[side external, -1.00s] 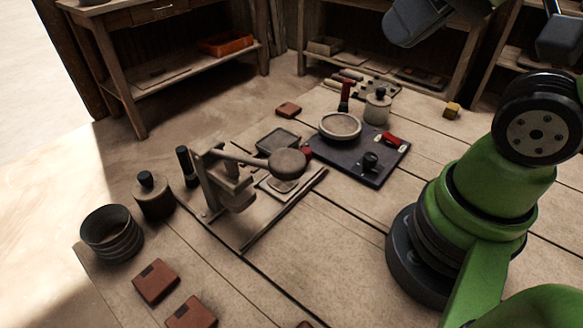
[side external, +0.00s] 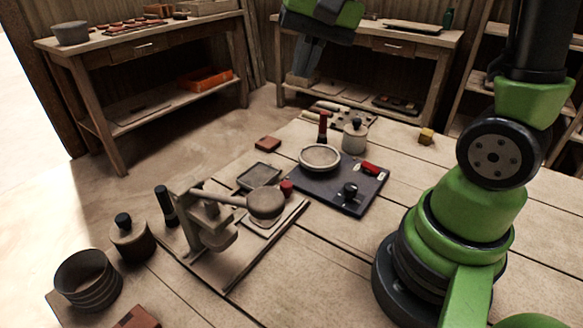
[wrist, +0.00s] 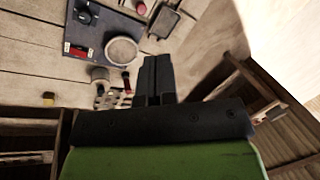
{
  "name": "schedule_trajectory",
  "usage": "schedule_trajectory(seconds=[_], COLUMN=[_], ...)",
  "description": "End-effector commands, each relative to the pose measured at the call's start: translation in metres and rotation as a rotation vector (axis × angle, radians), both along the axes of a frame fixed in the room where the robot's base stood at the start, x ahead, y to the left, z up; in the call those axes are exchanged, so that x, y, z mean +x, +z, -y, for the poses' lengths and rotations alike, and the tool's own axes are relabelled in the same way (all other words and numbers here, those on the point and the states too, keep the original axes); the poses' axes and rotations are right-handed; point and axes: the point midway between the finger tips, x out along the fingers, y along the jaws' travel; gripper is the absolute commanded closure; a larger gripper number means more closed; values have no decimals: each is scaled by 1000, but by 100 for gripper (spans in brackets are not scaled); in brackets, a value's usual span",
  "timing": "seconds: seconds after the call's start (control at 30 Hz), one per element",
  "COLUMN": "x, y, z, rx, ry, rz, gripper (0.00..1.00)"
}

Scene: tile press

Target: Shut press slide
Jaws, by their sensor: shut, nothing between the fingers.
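The tile press (side external: 212,222) stands on a flat base at the near left of the bench in the side external view. Its lever ends in a large round knob (side external: 266,202). A pale slide plate (side external: 262,222) lies below that knob, with a small red knob (side external: 287,188) at its far end. How far the slide sticks out is hard to tell. My gripper (side external: 302,78) hangs fingers down, high and well beyond the press. In the wrist view its fingers (wrist: 157,62) are together and empty. The press itself is mostly out of that view.
A dark board (side external: 338,188) right of the press carries a round dish (side external: 320,157), a black knob and a red switch. A dark tray (side external: 258,176) lies behind the press. A lidded jar (side external: 355,136) stands behind the board. Pots stand left of the press.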

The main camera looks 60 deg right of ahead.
Motion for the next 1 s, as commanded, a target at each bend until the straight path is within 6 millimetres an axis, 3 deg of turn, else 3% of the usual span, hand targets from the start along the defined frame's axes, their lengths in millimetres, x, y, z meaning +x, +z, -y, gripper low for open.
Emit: schedule_trajectory(seconds=[0.2, 0.4, 0.5, 0.77, 1.0], x=[43, 57, 58, 57, 52], y=[-64, -119, -135, -158, -199], z=[41, 68, 74, 71, 55], rx=[106, 183, 204, 216, 215], ry=[-211, -356, -394, -414, -411], rz=[-233, -384, -424, -449, -451], gripper=[100, 100, 100, 100, 100])
